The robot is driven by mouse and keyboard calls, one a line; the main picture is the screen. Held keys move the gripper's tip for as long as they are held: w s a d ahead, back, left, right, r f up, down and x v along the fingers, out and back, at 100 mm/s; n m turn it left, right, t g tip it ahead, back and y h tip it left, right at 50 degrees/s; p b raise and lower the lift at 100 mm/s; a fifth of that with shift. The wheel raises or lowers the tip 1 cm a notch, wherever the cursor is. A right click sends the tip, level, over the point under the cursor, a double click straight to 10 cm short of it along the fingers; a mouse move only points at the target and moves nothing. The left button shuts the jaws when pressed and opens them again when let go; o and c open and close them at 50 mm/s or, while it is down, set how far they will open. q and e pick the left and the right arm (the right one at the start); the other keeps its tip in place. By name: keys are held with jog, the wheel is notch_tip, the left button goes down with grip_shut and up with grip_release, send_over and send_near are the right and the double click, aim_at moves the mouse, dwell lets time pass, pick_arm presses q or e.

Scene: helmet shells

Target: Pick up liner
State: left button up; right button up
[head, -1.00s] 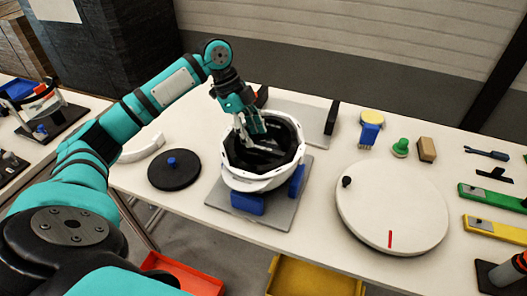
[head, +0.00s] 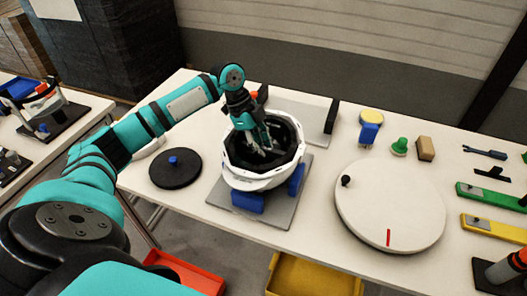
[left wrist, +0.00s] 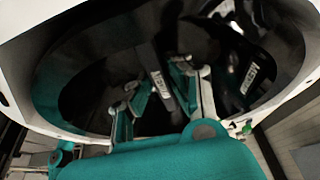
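The white helmet shell (head: 262,181) sits open side up on a grey plate with blue blocks. A black liner (head: 290,137) shows inside the shell; it also shows in the left wrist view as dark straps with white labels (left wrist: 250,75). My left gripper (head: 262,151) reaches down into the shell from above. In the left wrist view its teal and grey fingers (left wrist: 163,85) stand apart, with a black labelled strip between or behind them. I cannot tell whether they touch the liner. My right gripper is not in view.
A black disc with a blue knob (head: 174,168) lies left of the shell. A large white round plate (head: 390,205) lies right. A blue-handled brush (head: 369,131), green knob (head: 400,147) and tan block (head: 425,148) stand behind it. Red (head: 186,273) and yellow (head: 315,278) bins are below the table's front edge.

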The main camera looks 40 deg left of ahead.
pick_arm(q)
grip_shut()
